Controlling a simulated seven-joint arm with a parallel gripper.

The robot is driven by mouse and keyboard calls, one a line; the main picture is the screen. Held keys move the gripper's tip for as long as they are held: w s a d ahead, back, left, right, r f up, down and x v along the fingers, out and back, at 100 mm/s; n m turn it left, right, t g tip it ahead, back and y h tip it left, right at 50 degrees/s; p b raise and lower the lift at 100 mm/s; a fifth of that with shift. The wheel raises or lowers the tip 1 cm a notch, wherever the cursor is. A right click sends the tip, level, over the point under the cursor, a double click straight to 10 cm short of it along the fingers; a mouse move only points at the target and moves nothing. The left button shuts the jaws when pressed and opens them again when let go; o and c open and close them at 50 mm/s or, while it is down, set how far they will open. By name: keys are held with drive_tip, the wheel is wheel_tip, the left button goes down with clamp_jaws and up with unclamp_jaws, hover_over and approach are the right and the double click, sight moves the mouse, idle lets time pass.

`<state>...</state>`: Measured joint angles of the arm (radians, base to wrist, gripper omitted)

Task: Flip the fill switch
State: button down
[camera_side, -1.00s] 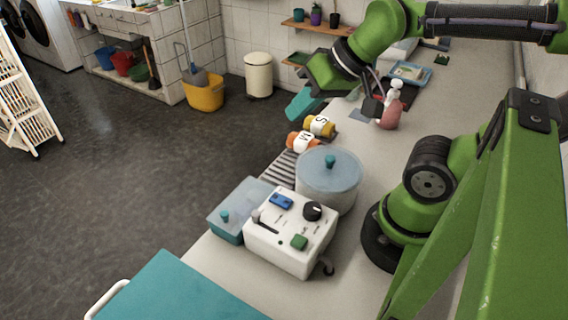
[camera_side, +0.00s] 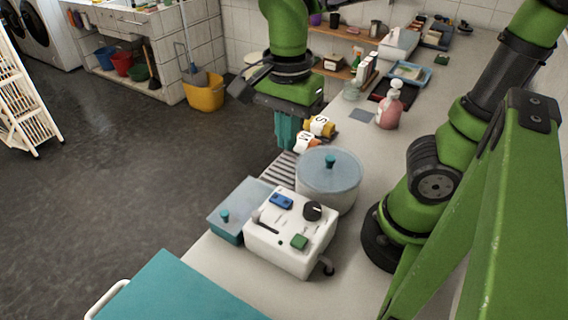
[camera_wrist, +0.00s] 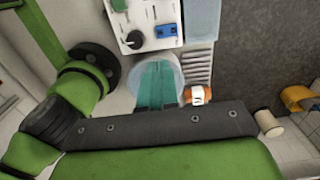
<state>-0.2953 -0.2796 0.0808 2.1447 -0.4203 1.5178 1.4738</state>
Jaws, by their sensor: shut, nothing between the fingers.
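A white control box (camera_side: 290,236) sits on the counter. On its top are a blue switch (camera_side: 281,201), a black knob (camera_side: 312,211), a green button (camera_side: 299,242) and a slider (camera_side: 264,226). Which part is the fill switch, I cannot tell; the labels are too small to read. In the wrist view the blue switch (camera_wrist: 167,30) and knob (camera_wrist: 134,40) show at the top. My gripper (camera_side: 287,143) is shut and empty, its teal fingers pointing down beyond the box and the lidded pot. Its fingers (camera_wrist: 157,84) overlap the pot in the wrist view.
The pot (camera_side: 328,182) with a clear lid stands right behind the box. A lidded teal container (camera_side: 238,207) is on the box's left. Labelled rolls (camera_side: 318,127) lie near my fingers. A pink soap bottle (camera_side: 389,108) stands farther back. Air above the box is clear.

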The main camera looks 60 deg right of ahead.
sight(287, 201)
drive_tip(key=shift+f, duration=0.1)
idle(0.3)
wheel_tip(287, 201, down, 14)
drive_tip(key=shift+r, duration=0.1)
idle(0.4)
drive_tip(key=shift+s+f, duration=0.1)
drive_tip(key=shift+f, duration=0.15)
idle(0.4)
drive_tip(key=shift+w+r, duration=0.3)
drive_tip(key=shift+w, duration=0.55)
